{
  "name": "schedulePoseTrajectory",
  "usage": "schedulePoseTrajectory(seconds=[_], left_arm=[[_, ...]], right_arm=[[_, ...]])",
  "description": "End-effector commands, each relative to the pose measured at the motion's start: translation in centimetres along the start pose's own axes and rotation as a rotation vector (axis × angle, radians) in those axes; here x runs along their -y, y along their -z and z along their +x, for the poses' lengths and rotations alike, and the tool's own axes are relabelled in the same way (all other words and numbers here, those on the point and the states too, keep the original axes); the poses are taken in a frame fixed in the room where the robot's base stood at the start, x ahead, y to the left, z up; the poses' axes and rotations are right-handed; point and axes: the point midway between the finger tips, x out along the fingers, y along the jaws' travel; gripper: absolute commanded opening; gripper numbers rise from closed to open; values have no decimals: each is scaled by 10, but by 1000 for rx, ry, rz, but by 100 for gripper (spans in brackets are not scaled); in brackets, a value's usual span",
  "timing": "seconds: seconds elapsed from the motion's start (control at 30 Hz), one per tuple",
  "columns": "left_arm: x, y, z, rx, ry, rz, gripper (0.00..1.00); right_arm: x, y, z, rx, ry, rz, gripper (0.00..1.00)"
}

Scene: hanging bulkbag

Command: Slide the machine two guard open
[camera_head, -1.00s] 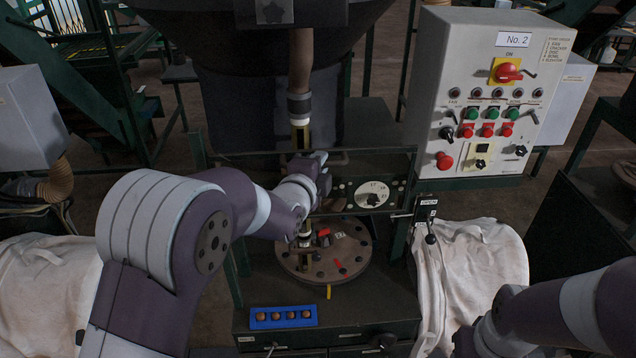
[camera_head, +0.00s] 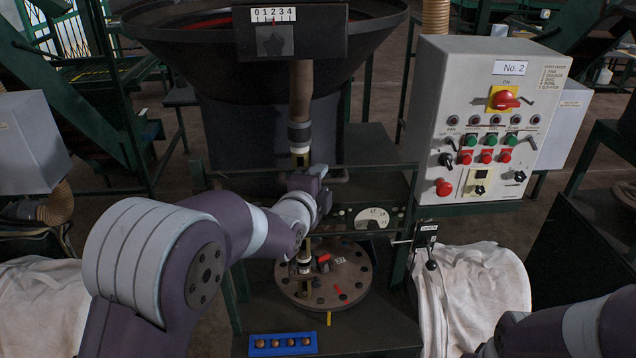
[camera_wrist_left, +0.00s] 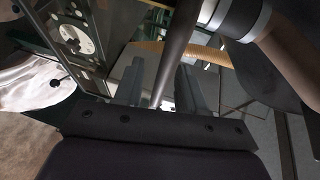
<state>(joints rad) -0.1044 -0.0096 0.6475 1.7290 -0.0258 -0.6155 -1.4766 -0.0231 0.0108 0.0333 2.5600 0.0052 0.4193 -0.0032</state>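Machine two has a grey control box (camera_head: 485,120) labelled No. 2. A dark horizontal guard-like frame (camera_head: 385,172) crosses the machine's front above a round dial (camera_head: 372,218); its exact outline is hard to tell. My left gripper (camera_head: 320,174) is at this frame, in front of the central pipe. In the left wrist view its two fingers (camera_wrist_left: 160,85) stand apart with a dark rod (camera_wrist_left: 178,45) running between or just behind them; contact cannot be told. My right arm enters at the lower right, its gripper cut off by the lower edge.
A round bolted plate (camera_head: 325,285) lies below the left gripper. A blue tray (camera_head: 283,344) with several brown knobs is at the bench front. A black lever (camera_head: 431,258) and a white bag (camera_head: 475,290) are to the right. A dark hopper (camera_head: 265,100) stands behind.

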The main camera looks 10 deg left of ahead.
Motion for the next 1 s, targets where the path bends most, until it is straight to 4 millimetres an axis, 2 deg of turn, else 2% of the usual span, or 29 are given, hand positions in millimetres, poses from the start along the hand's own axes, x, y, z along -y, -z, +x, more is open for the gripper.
schedulePoseTrajectory(seconds=[0.17, 0.27, 0.43, 0.6, 0.8, 1.0], left_arm=[[-2, 0, -11, 0, 2, 0, 40], [-5, 0, -31, 0, 4, 0, 40], [-6, -1, -78, 0, 6, -1, 40], [-1, 0, -109, 0, 1, 0, 40], [-1, 0, -125, 0, -1, 0, 40], [0, 0, -126, 0, -1, 0, 40]], right_arm=[[0, -1, 10, 0, 0, 0, 43], [0, -3, 22, 0, 0, 0, 43], [0, -6, 46, 0, 0, 0, 43], [0, -6, 47, 0, 0, 0, 43], [0, -6, 49, 0, 0, 0, 43], [0, -6, 48, 0, 0, 0, 43]])
